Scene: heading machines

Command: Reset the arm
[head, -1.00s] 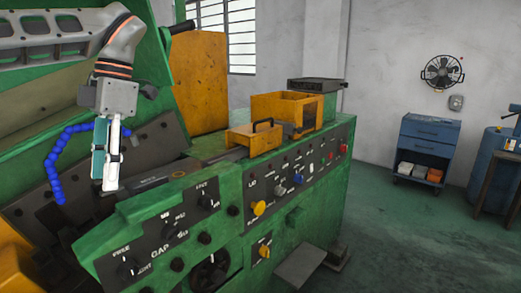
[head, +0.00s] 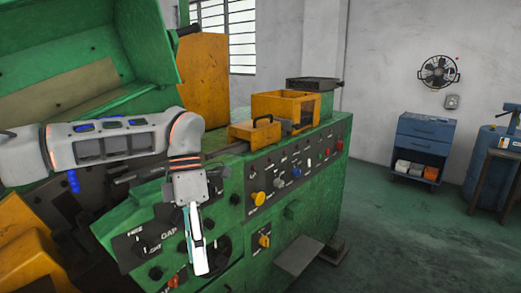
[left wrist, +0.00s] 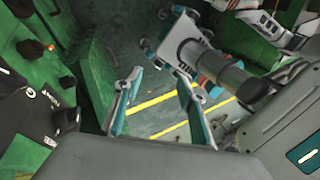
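My left gripper (head: 198,242) hangs fingers down in front of the control panel of the green heading machine (head: 318,190) in the head view. Its forearm comes in level from the left, across the machine's open housing. In the left wrist view the two fingers of this gripper (left wrist: 160,108) stand wide apart with nothing between them, above the floor. What looks like my right gripper (left wrist: 152,32) shows at the top of the left wrist view, its fingers apart and empty. The right arm is not in the head view.
Knobs and a handwheel (head: 211,262) are close behind the left gripper in the picture. A yellow box (head: 270,104) and a yellow handled cover (head: 254,132) sit on the machine. A blue cabinet (head: 426,128) stands by the wall. Green floor between is clear.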

